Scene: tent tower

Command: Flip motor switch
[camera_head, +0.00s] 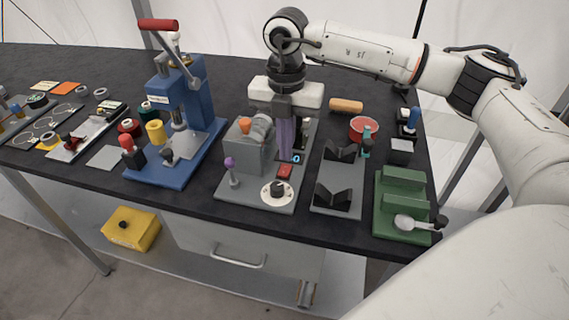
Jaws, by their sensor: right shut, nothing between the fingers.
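A grey motor unit (255,143) with an orange knob on top stands on a grey base plate (233,192) near the middle of the table. A small red switch (285,171) sits on this plate, right of the motor unit. I cannot tell which way it is set. A white dial with a black knob (277,191) is in front of it, and a purple-topped lever (231,170) is at the left. My right gripper (286,156) points down with its fingers shut and empty, just behind and above the red switch. Contact cannot be told. My left gripper is not in view.
A blue press (186,105) with a red handle stands to the left. Black V-blocks (333,197), a red bowl (363,128) and a green fixture (403,180) with a spoon stand to the right. A yellow box (132,230) is on the lower shelf.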

